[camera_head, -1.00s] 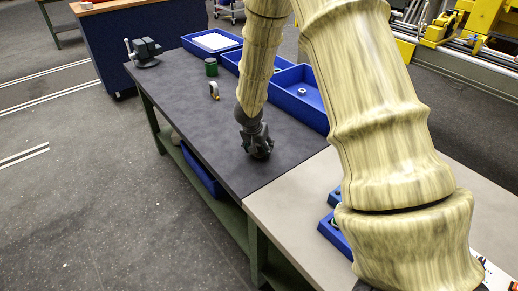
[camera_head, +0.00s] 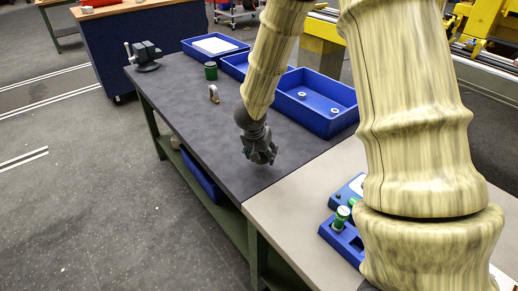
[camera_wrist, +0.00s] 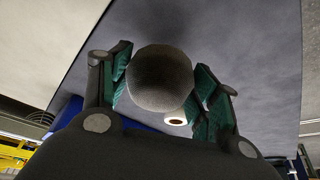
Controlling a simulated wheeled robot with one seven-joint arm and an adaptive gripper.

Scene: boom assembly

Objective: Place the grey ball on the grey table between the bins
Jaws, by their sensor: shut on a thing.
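The grey ball (camera_wrist: 160,80) sits between the green-padded fingers of my gripper (camera_wrist: 161,85) in the wrist view. My gripper is shut on it. In the head view my gripper (camera_head: 261,152) is over the near right part of the dark grey table (camera_head: 190,110), close to the seam with the paler table. The ball cannot be made out clearly there. A large blue bin (camera_head: 305,115) stands at the table's back edge, behind my gripper. A smaller blue bin (camera_head: 328,236) stands on the paler table, to the right of my gripper and nearer the camera.
Another blue bin (camera_head: 207,54) holds a white sheet at the far end. A vise (camera_head: 145,55), a green can (camera_head: 210,71) and a small white roll (camera_head: 213,94) stand on the dark table. The pale table (camera_head: 280,205) is clear at its left.

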